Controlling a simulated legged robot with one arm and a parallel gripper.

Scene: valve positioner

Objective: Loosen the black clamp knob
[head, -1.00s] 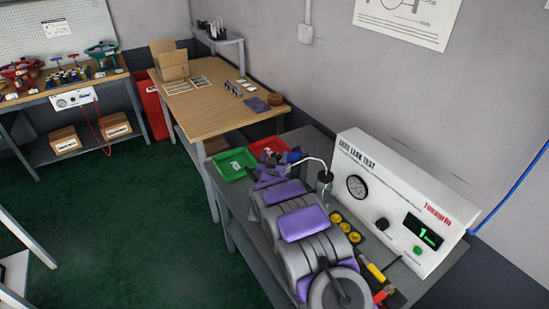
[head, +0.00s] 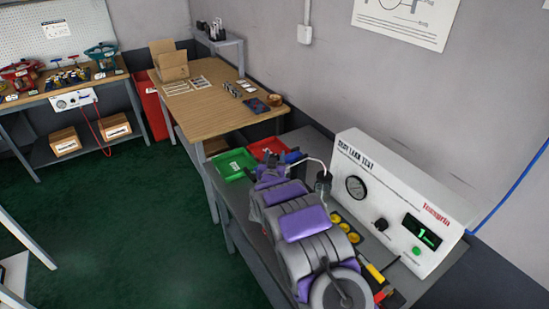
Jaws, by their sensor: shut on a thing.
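My grey and purple arm reaches from the bottom of the head view toward the far end of the grey bench. My gripper (head: 274,172) is at its far end, low beside a blue part (head: 292,157) and dark fixture pieces. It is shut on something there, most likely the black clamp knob. The knob itself is hidden or too small to make out, so its turn cannot be seen. A dark upright cylinder (head: 323,182) with a white tube stands just right of the gripper.
A green tray (head: 236,164) and a red tray (head: 270,148) lie beyond the gripper. The white leak test box (head: 400,200) stands close on the right. Yellow round parts (head: 346,228) and a yellow-handled screwdriver (head: 375,273) lie between it and my arm. A wooden table (head: 207,100) is behind.

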